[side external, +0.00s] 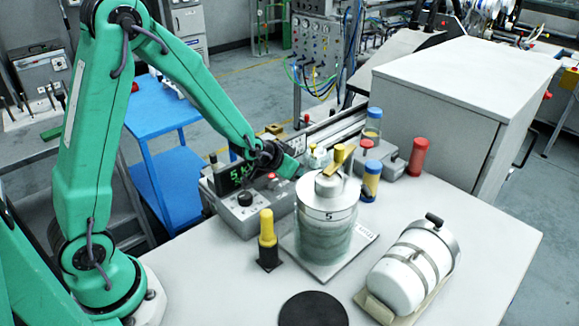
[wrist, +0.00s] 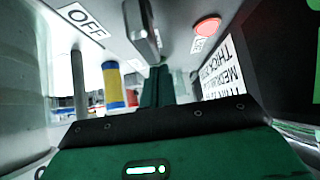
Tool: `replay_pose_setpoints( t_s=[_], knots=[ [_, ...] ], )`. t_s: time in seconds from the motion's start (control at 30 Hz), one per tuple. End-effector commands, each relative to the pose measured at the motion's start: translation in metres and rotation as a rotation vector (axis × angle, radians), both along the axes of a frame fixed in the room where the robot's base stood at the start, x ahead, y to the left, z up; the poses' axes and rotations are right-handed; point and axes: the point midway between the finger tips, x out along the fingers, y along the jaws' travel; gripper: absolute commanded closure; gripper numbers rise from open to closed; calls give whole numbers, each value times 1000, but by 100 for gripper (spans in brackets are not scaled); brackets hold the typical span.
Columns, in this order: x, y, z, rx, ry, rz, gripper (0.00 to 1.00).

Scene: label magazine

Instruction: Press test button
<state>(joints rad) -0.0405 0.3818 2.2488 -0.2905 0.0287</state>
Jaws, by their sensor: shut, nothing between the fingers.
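The grey control box (side external: 236,215) stands behind the banded cylinder on the white table. It carries a dark display with green characters (side external: 228,175), a black knob (side external: 245,199) and a small red button (side external: 271,176). In the wrist view a round red button (wrist: 207,26) lies at the upper right, with a small label beside it that I cannot read for certain. My gripper (side external: 288,166) is shut and empty above the box's right end. In the wrist view its green fingers (wrist: 157,75) point up the middle, left of the red button and apart from it in the picture.
A clear-walled cylinder marked 5 (side external: 325,235), a yellow-topped post (side external: 267,230), a strapped white tank (side external: 405,280) and a black disc (side external: 313,310) stand nearby. An OFF label (wrist: 85,18) and a yellow-blue cylinder (wrist: 114,88) show in the wrist view.

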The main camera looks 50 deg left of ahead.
Motion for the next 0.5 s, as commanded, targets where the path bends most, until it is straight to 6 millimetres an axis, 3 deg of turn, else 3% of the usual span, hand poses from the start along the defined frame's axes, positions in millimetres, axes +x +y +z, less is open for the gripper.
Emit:
replay_pose_setpoints(
  t_s=[0.07, 0.37, 0.5],
  knots=[
    [-7, 0, -4, -1, 29, 0, 100],
    [0, 0, 35, 0, -1, 0, 100],
    [-10, 0, 47, 1, -2, 1, 100]
  ],
)
